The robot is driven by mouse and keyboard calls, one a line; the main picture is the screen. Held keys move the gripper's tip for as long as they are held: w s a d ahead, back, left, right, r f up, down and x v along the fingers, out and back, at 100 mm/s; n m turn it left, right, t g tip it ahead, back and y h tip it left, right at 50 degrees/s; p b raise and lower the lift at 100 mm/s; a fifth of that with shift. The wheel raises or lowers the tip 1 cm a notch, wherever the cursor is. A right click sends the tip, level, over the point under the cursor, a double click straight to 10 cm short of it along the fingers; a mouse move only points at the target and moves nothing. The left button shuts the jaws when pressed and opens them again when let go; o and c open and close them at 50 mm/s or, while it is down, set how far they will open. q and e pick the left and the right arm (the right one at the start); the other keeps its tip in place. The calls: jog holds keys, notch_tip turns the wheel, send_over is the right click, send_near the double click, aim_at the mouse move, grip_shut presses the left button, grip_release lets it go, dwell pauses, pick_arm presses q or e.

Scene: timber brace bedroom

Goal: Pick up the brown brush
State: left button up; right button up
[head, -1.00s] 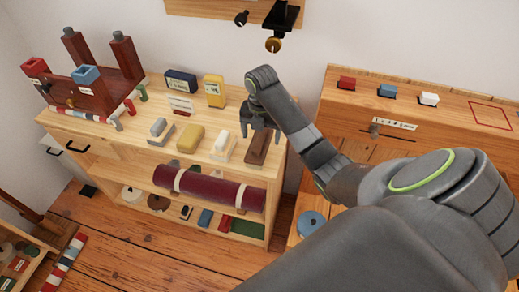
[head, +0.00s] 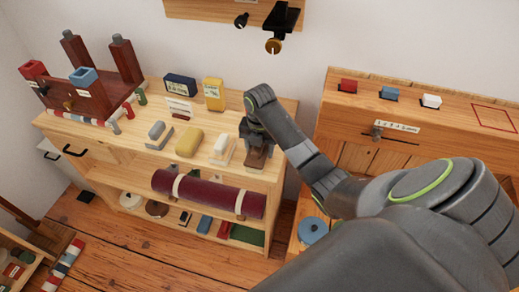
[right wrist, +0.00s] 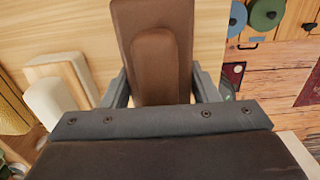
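The brown brush (head: 257,159) lies on the wooden shelf top (head: 215,180), at the right end of a row of things. My right gripper (head: 257,142) is down over it and hides its far part in the head view. In the right wrist view the brush (right wrist: 158,55), a brown block with a raised rounded grip, runs between the two fingers of my right gripper (right wrist: 163,88). The fingers stand apart, one on each side of it, and do not look closed on it. My left gripper is not in view.
A white block on a stand (head: 221,148) is close to the left of the brush, then a yellow block (head: 190,142) and a grey one (head: 157,131). A dark red roll (head: 208,193) lies below. A wooden cabinet (head: 420,110) stands to the right.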

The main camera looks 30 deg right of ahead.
jog(key=c, duration=0.5)
jog(key=shift+o, duration=0.2)
jog(key=shift+r, duration=0.1)
jog(key=shift+r, duration=0.5)
notch_tip(320, 180, up, 8)
jog(key=p, duration=0.5)
jog(key=shift+f, duration=0.25)
jog(key=shift+r+p, duration=0.75)
jog(key=shift+p, duration=0.25)
